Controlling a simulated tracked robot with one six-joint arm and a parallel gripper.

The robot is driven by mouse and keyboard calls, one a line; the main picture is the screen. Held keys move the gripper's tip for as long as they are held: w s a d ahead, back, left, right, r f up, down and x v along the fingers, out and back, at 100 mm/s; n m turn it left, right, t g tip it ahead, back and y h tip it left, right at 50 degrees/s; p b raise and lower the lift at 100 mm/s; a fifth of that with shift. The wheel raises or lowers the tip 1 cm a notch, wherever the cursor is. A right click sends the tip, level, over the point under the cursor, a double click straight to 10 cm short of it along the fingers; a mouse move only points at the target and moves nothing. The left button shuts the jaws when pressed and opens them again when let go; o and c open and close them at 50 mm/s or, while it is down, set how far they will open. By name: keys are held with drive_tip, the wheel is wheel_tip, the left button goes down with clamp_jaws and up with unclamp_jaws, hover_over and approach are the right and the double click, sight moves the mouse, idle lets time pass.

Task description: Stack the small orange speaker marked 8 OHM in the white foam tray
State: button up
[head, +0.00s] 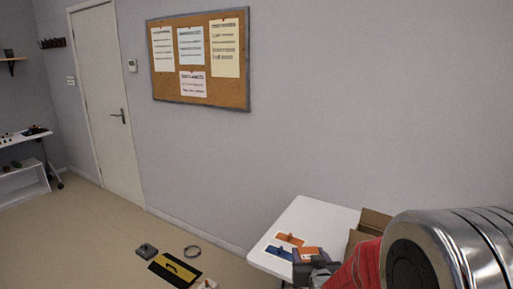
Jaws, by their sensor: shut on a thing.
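My gripper (312,266) is at the near part of a white table at the lower right. It is small in the picture and partly covered by my own arm. It is shut on a small orange block with a pale patch (308,252), which looks like an orange speaker. Any marking on it is too small to read. Another flat orange piece (290,239) lies on the table just behind and left. A blue piece (279,253) lies to its left. I cannot make out a white foam tray; my arm hides the table's right part.
The white table (318,214) has free room at its back. An open cardboard box (374,222) stands at its right. On the floor lie a black and yellow board (174,270), a grey block (146,250) and a ring (192,251). A door (104,95) is at left.

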idle(0.3)
drive_tip(key=s+f, duration=0.5)
drive_tip(key=f, duration=0.1)
drive_tip(key=shift+f, duration=0.1)
